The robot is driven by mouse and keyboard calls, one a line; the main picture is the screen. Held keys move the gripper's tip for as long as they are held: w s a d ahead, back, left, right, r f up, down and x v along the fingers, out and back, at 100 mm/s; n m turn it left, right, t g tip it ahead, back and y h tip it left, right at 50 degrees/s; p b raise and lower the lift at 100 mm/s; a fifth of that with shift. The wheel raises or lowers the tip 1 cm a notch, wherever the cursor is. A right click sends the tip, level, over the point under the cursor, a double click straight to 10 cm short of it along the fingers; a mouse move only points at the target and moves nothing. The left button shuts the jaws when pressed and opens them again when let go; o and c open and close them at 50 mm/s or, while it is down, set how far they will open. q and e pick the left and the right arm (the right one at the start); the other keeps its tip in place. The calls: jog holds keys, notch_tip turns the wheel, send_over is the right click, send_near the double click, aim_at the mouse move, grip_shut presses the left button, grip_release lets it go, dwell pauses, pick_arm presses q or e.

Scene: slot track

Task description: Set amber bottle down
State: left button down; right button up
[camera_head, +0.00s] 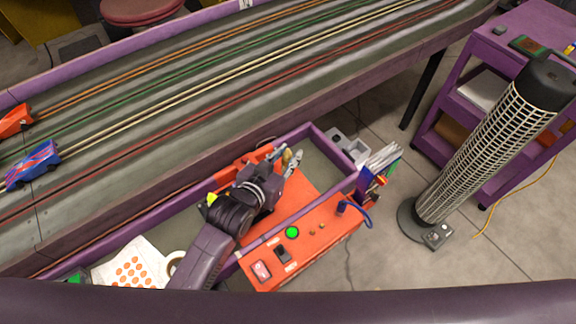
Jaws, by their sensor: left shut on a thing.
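My left gripper (284,159) reaches in from the bottom, over the purple-rimmed tray (336,150) along the near side of the slot track. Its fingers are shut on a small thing. That thing is mostly hidden by the fingers and too small to make out clearly; I take it to be the amber bottle. I cannot tell whether it touches the surface below. My right gripper is not in view.
An orange control box (305,238) with a green button is right of my arm. A white sheet with orange dots (130,265) lies lower left. Two toy cars, red (15,120) and blue (33,165), are on the track. A tower fan (490,150) stands right.

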aim_at(284, 169)
pick_arm(q)
jog(key=shift+f, duration=2.4)
jog(key=shift+f, duration=0.1)
jog(key=c, duration=1.7)
grip_release()
jog(key=shift+b, duration=0.3)
jog(key=shift+o, duration=0.2)
jog(key=shift+r, duration=0.2)
jog(key=shift+s+a, duration=0.2)
jog(key=shift+s, duration=0.15)
jog(key=v, duration=1.1)
jog(key=shift+a+p, duration=0.1)
jog(key=shift+p, duration=0.2)
